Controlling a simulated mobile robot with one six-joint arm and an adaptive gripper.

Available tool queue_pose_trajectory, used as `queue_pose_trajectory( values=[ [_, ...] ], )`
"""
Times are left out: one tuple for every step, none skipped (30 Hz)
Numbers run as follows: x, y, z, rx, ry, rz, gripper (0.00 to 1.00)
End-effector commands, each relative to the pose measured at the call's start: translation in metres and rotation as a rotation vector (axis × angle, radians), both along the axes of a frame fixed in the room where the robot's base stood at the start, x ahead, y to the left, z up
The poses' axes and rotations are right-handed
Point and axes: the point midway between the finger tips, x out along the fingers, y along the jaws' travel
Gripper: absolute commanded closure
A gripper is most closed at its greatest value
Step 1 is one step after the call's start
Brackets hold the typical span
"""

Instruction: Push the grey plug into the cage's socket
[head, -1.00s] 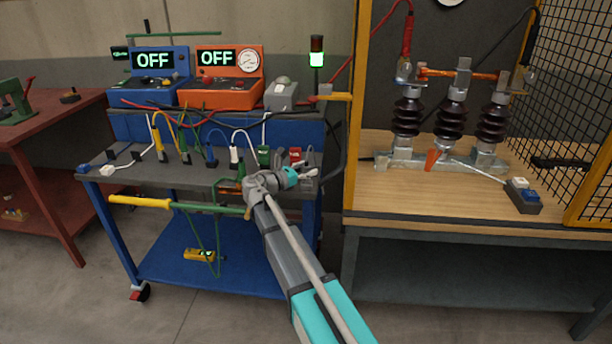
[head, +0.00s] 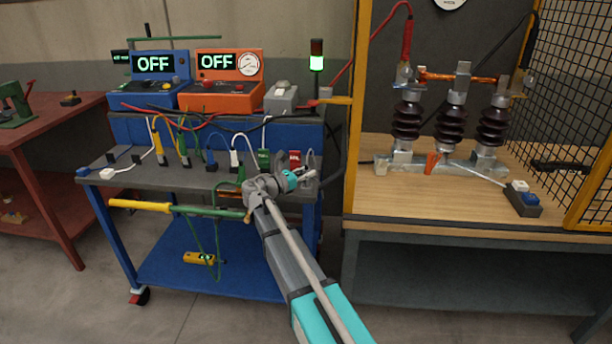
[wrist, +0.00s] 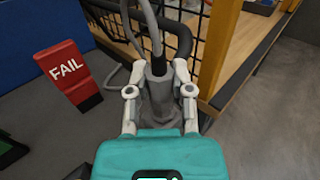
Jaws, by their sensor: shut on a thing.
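My gripper (wrist: 159,80) is shut on the grey plug (wrist: 158,95) in the wrist view. The plug lies between the two pale fingers, with its grey cable (wrist: 151,25) running up and away from its top. In the head view my gripper (head: 302,178) is over the right end of the blue cart's grey top, and the plug is small and hard to make out. The cage's yellow post (head: 352,120) stands just right of the gripper; it also shows in the wrist view (wrist: 217,50). I cannot pick out the cage's socket for certain.
A red FAIL block (wrist: 68,72) stands on the cart top left of the gripper. A thick black cable (wrist: 185,40) curves beyond the plug. The cart (head: 225,180) carries several coloured plugs and leads. The wooden bench (head: 400,205) with insulators is at the right.

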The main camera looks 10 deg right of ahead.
Motion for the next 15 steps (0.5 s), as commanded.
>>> queue_pose_trajectory(
  values=[
    [0.0, 0.0, 0.001, 0.0, 0.0, 0.0, 1.0],
    [0.0, 0.0, 0.002, 0.0, 0.0, 0.0, 1.0],
    [0.0, 0.0, 0.003, 0.0, 0.0, 0.0, 1.0],
    [0.0, 0.0, 0.004, 0.0, 0.0, 0.0, 1.0],
    [0.0, 0.0, 0.005, 0.0, 0.0, 0.0, 1.0],
    [0.0, 0.0, 0.006, 0.0, 0.0, 0.0, 1.0],
    [0.0, 0.0, 0.008, 0.0, 0.0, 0.0, 1.0],
    [0.0, 0.0, 0.009, 0.0, 0.0, 0.0, 1.0],
    [0.0, 0.0, 0.012, 0.0, 0.0, 0.0, 1.0],
    [0.0, 0.0, 0.014, 0.0, 0.0, 0.0, 1.0],
    [0.0, 0.0, 0.016, 0.0, 0.0, 0.0, 1.0],
    [0.0, 0.0, 0.019, 0.0, 0.0, 0.0, 1.0],
    [0.0, 0.0, 0.022, 0.0, 0.0, 0.0, 1.0],
    [0.0, 0.0, 0.025, 0.0, 0.0, 0.0, 1.0],
    [0.0, 0.0, 0.028, 0.0, 0.0, 0.0, 1.0]
  ],
)
